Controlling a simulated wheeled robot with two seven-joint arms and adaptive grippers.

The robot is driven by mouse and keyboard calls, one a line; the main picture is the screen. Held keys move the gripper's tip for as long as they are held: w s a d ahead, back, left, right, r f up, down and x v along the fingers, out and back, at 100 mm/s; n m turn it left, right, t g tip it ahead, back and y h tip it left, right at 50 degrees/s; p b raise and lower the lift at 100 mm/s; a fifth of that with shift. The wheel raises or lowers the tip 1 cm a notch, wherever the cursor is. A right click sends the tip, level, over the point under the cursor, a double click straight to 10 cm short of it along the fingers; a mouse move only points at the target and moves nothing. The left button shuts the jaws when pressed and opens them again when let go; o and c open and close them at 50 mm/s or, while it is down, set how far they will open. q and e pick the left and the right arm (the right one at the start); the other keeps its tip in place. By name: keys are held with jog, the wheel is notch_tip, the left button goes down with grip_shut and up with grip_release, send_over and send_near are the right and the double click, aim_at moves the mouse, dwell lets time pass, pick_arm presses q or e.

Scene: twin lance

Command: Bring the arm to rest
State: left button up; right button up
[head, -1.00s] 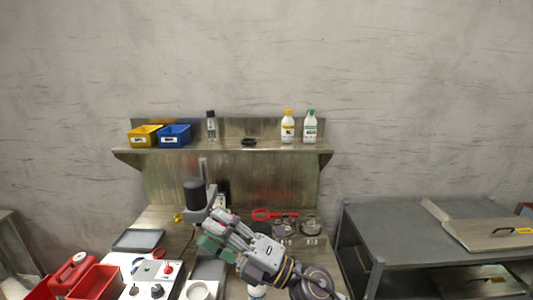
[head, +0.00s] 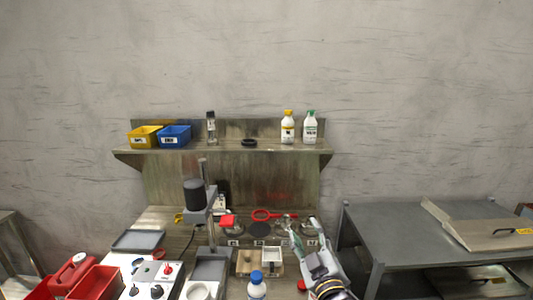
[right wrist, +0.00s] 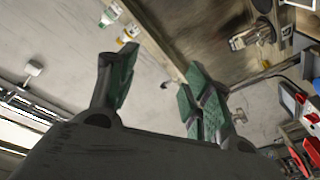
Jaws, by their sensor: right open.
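My right gripper (head: 303,238) is at the lower right of the workbench in the head view, its fingers pointing up and away toward the shelf. It is open and empty. In the right wrist view its two green-padded fingers (right wrist: 160,95) stand wide apart with nothing between them. My left gripper does not show in either view.
The steel workbench (head: 160,218) carries a stand with a dark cylinder (head: 194,195), a red-handled tool (head: 262,215), a small tray (head: 271,262) and a blue-capped bottle (head: 257,287). Bins and bottles stand on the shelf (head: 220,149). A grey table (head: 400,235) is at right.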

jog(key=s+d+f+m+g+h, duration=0.2)
jog(key=s+d+f+m+g, duration=0.15)
jog(key=f, duration=0.45)
jog(key=s+d+f+m+g+h, duration=0.25)
jog(key=d+f+g, duration=0.2)
jog(key=f, duration=0.35)
jog(key=s+d+f+m+g+y, duration=0.15)
jog(key=s+f+g, duration=0.3)
jog(key=s, duration=0.45)
jog(key=s+d+f+n+g, duration=0.1)
jog(key=s+d+f+g, duration=0.15)
jog(key=s+f, duration=0.5)
jog(key=s+f+g, duration=0.2)
jog(key=s+f, duration=0.1)
jog(key=f, duration=2.8)
jog(key=s+d+f+g, duration=0.1)
jog(key=s+d+f, duration=0.2)
jog(key=s+f, duration=1.7)
jog(key=s, duration=0.3)
jog(key=shift+f, duration=0.4)
